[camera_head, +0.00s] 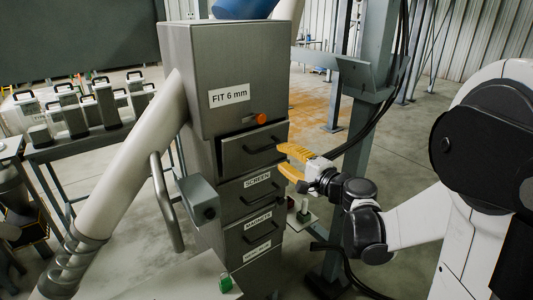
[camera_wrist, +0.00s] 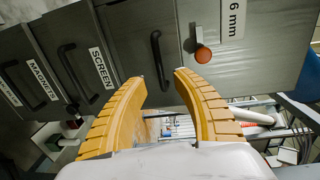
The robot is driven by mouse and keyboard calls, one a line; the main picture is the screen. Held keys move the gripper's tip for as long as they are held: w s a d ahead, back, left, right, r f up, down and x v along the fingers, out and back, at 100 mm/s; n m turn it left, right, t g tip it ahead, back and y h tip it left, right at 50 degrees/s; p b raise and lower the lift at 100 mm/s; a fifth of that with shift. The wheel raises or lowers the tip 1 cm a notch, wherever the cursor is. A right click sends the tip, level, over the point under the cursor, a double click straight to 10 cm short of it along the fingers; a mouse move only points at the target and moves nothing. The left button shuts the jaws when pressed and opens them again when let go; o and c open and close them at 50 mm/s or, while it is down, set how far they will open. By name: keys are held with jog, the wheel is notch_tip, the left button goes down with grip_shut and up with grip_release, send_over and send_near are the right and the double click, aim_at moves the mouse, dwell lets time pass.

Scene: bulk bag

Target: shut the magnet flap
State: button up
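The grey cabinet (camera_head: 235,60) has a column of flaps with dark bar handles. The flap with the MAGNETS label (camera_head: 258,219) is third down, below the SCREEN flap (camera_head: 257,181); it looks flush, though its exact position is hard to tell. In the wrist view the MAGNETS label (camera_wrist: 43,80) is at far left. The unlabelled top flap (camera_head: 238,157) seems to stand slightly out, with a dark gap above it. My gripper (camera_head: 283,160) has its yellow fingers apart and empty, close to this top flap's right side. In the wrist view its handle (camera_wrist: 160,60) lies just beyond my gripper (camera_wrist: 161,76).
An orange knob (camera_head: 260,119) sticks out above the top flap. A pale slanted pipe (camera_head: 125,165) and a grey box (camera_head: 197,198) stand left of the cabinet. A steel post (camera_head: 357,80) with black cables rises behind my gripper. Open floor shows at right.

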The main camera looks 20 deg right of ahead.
aim_at(268, 148)
jog(key=b+x, duration=0.1)
jog(key=x, duration=0.7)
jog(key=shift+w+f+b, duration=0.1)
jog(key=shift+w+b, duration=0.1)
jog(key=shift+b, duration=0.2)
grip_shut()
